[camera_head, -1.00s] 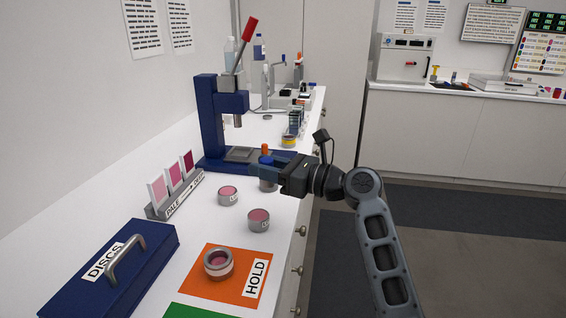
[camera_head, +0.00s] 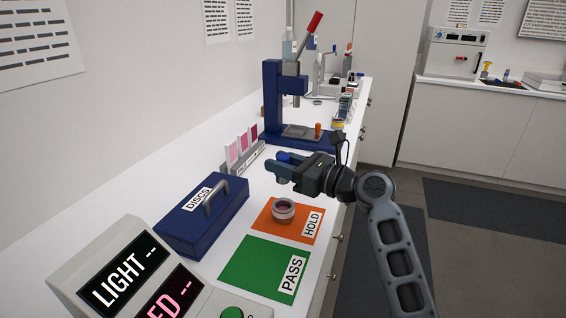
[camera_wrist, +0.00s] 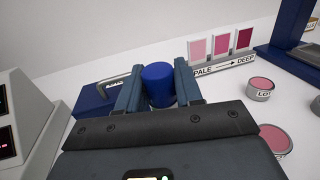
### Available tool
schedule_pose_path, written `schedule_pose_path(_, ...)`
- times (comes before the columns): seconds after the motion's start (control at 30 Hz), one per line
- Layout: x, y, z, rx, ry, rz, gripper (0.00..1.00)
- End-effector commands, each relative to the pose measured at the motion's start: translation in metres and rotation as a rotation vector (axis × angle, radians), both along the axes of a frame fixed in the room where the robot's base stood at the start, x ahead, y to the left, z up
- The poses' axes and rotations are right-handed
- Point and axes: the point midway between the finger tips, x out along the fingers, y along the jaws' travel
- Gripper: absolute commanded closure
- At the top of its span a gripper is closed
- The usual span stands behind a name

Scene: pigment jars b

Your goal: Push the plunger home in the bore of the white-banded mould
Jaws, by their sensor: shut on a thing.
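My gripper (camera_head: 284,166) is shut on a blue plunger (camera_wrist: 158,84), whose rounded blue top stands between the two fingers in the wrist view. In the head view only a little of the plunger (camera_head: 291,157) shows between the fingers. A round metal mould with a pale band (camera_head: 284,213) stands on the orange HOLD mat (camera_head: 306,236), with pink in its open bore. My gripper is above and behind the mould in the head view, apart from it. The plunger's lower end is hidden.
A green PASS mat (camera_head: 262,268), a blue DISCS box (camera_head: 190,226) and a light meter (camera_head: 105,262) are on the near side. A shade-card rack (camera_wrist: 222,68) and two pink pots (camera_wrist: 259,88) (camera_wrist: 275,138) show in the wrist view. A blue press (camera_head: 272,100) stands behind.

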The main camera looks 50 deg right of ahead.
Motion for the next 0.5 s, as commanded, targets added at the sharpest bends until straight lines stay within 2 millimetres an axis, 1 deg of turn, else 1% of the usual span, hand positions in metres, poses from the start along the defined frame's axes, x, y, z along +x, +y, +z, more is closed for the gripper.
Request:
schedule_pose_path(0.17, 0.000, 0.001, 0.003, 0.003, 0.001, 0.001, 1.00)
schedule_pose_path(0.2, 0.000, 0.001, -0.006, 0.002, 0.001, 0.001, 1.00)
schedule_pose_path(0.5, 0.000, 0.000, -0.034, 0.002, 0.001, 0.000, 1.00)
